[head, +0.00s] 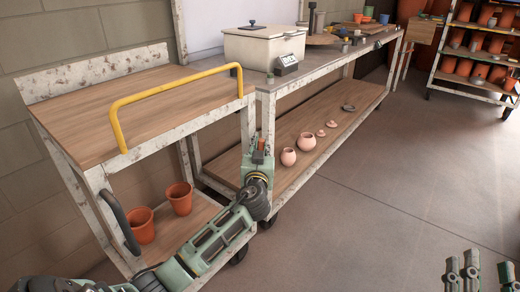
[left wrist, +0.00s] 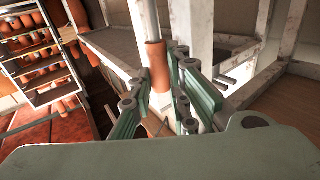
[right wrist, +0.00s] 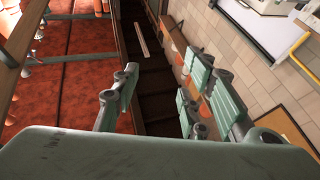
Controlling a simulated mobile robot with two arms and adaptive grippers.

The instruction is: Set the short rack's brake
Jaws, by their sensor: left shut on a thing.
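The short rack (head: 75,125) is a worn white metal frame with a wooden top and a yellow rail, at the left of the head view. An orange grip on a pale rod, which looks like the brake lever (left wrist: 157,66), stands between my left gripper's fingers (left wrist: 172,92) in the left wrist view. In the head view my left gripper (head: 258,160) is at the rack's right front post, shut on the orange grip (head: 261,143). The lever's lower end is hidden. My right gripper (head: 478,275) is open and empty, low at the right; it also shows in its wrist view (right wrist: 160,105).
A long table (head: 262,82) adjoins the rack's right side, with a white bin (head: 262,48) on top and pink pots (head: 288,157) on its lower shelf. Terracotta pots (head: 179,198) stand on the short rack's lower shelf. The floor (head: 400,190) at right is clear.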

